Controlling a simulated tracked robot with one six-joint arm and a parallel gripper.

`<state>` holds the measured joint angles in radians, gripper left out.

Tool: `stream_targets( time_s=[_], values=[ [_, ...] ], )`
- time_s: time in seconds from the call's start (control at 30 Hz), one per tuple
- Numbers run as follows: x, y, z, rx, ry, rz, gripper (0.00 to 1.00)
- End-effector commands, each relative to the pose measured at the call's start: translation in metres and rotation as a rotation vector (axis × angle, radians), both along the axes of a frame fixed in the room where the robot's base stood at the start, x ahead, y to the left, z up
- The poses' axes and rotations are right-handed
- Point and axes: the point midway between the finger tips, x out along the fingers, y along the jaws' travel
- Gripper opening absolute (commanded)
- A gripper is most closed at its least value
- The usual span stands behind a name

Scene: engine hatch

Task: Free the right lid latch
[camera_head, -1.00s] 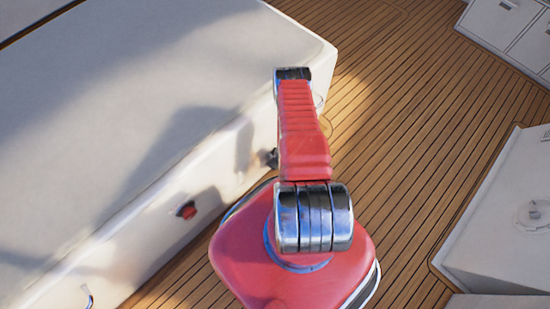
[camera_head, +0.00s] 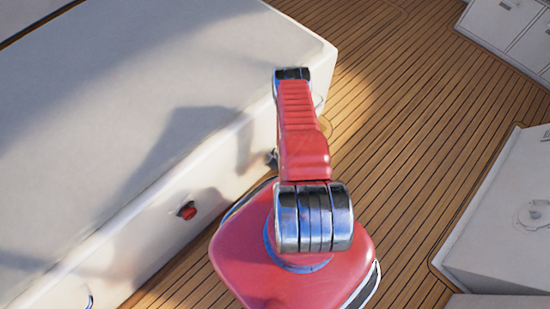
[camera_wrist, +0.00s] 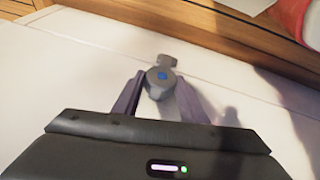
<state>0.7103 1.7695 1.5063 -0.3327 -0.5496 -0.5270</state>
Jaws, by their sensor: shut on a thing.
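The right lid latch (camera_wrist: 163,76) is a dark grey rounded piece with a small blue square on its top, on the white side of the hatch box. In the wrist view, my gripper (camera_wrist: 160,92) has its two dark fingers on either side of the latch's round body, shut on it. In the head view, a small dark piece (camera_head: 272,158) shows on the box side just left of my red arm, which hides much of that spot. My gripper is hidden there.
The white hatch box (camera_head: 120,90) fills the left. A red knob (camera_head: 187,210) and a thin chrome loop (camera_head: 88,300) are on its side. Wooden deck (camera_head: 400,130) lies open to the right, with white cabinets (camera_head: 510,25) and a white box (camera_head: 510,210) beyond.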

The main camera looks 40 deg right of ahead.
Motion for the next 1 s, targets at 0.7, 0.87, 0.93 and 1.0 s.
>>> stream_targets(
  time_s=[0.7, 0.87, 0.93, 1.0],
  values=[
    [-0.001, 0.009, -0.002, -0.225, -0.003, 0.008, 0.16],
    [-0.001, 0.011, -0.003, -0.304, -0.005, 0.011, 0.16],
    [-0.002, 0.012, -0.004, -0.344, -0.005, 0.012, 0.16],
    [-0.002, 0.013, -0.005, -0.385, -0.007, 0.012, 0.16]
  ],
)
